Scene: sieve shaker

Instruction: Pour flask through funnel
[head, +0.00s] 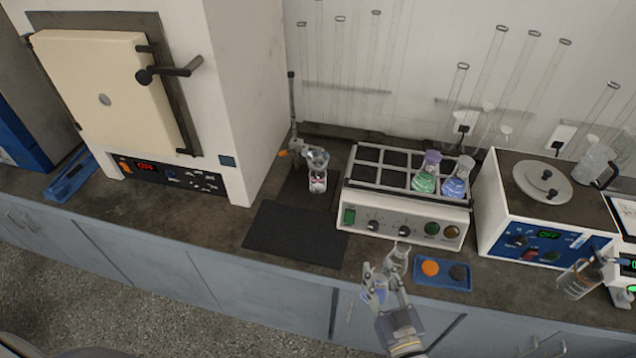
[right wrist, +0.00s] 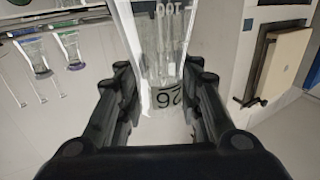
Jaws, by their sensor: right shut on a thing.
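My right gripper (head: 386,287) is shut on a clear glass flask (head: 398,257), held in front of the bench edge with its neck up. In the right wrist view the flask (right wrist: 165,45) sits between the fingers (right wrist: 163,100), with dark printed marks on its glass. A bluish tint shows low between the fingers; its contents are hard to tell. A clear funnel (head: 318,157) sits on a small stand (head: 293,125) at the back of the bench, above a small clear vessel (head: 318,183). The flask is apart from the funnel, to its right and nearer me. My left gripper is out of view.
A white rack unit (head: 402,228) holds a green flask (head: 425,178) and a blue flask (head: 457,183). A blue tray (head: 455,286) with an orange and a dark disc lies right of my gripper. A black mat (head: 295,234) lies flat before the funnel. A furnace (head: 105,100) stands left.

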